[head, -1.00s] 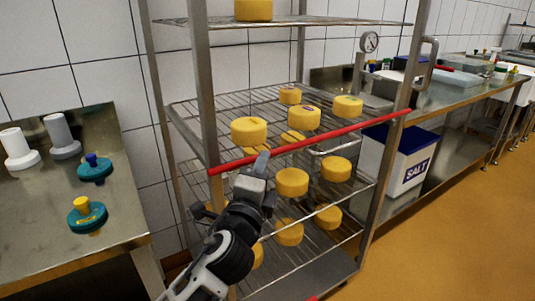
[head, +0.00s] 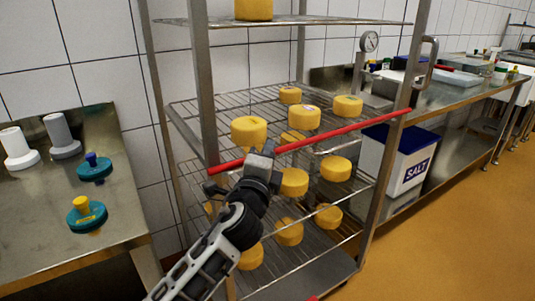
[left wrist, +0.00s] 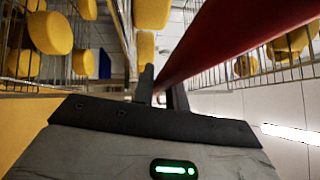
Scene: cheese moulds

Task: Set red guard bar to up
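The red guard bar (head: 330,134) runs across the front of the rack at the middle shelf, between the two front posts. My left gripper (head: 262,158) is at the bar, left of its middle, and hides a short stretch of it. In the left wrist view the bar (left wrist: 225,40) looms large from the upper right and narrows toward the dark fingers (left wrist: 161,90). The fingers stand a little apart, with red showing at the gap. I cannot tell whether they grip the bar. My right gripper is out of view.
Yellow cheeses (head: 248,131) stand on the wire shelves (head: 200,122) behind and below the bar. A steel table (head: 40,220) with moulds is at left. A salt bin (head: 405,165) stands under the right counter. The orange floor in front is clear.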

